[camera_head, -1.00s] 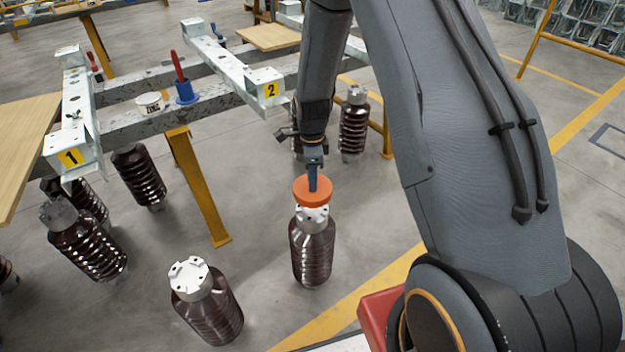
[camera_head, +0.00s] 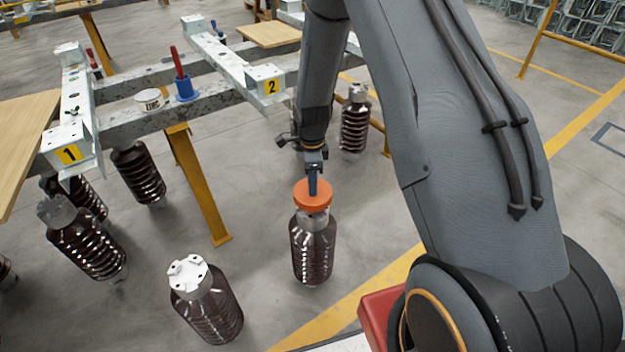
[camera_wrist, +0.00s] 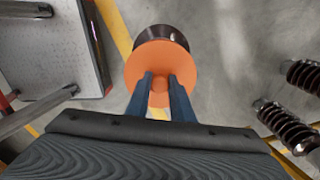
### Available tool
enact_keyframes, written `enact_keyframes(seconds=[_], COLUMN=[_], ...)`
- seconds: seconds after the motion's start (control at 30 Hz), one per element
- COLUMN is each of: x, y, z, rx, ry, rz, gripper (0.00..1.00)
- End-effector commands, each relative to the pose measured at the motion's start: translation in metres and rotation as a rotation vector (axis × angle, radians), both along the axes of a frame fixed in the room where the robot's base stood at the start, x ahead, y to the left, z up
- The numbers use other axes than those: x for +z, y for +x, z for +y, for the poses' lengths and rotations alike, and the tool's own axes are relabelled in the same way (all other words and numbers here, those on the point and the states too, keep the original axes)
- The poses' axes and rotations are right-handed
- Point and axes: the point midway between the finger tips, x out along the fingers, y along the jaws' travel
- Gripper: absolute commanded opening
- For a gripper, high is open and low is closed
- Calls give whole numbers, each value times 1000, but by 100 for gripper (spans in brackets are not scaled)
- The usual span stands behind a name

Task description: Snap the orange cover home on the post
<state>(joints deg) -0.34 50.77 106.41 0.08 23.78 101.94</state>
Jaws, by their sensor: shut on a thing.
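The orange cover (camera_head: 313,196) is a round disc at the top of a dark brown ribbed post (camera_head: 312,255) with a grey metal cap. My gripper (camera_head: 313,180) is shut on the cover from above. In the wrist view the blue fingers (camera_wrist: 160,88) close on a small knob at the middle of the cover (camera_wrist: 160,58). The cover hides most of the post's cap, and the post's dark body shows past its far edge. I cannot tell whether the cover is fully seated.
Another post with a bare white cap (camera_head: 188,275) stands to the left. A steel frame (camera_head: 200,105) with plates numbered 1 and 2 and a yellow leg (camera_head: 200,185) is behind. A red block (camera_head: 378,318) sits near my base. Floor around the covered post is clear.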

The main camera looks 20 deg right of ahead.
Motion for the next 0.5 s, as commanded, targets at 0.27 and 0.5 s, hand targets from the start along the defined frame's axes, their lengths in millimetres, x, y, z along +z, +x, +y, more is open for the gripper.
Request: enact_keyframes(seconds=[0.27, 0.5], x=[-24, -29], y=[0, 0], z=[0, 0], rx=[0, 0], ry=[0, 0], rz=[0, -1], gripper=[0, 0])
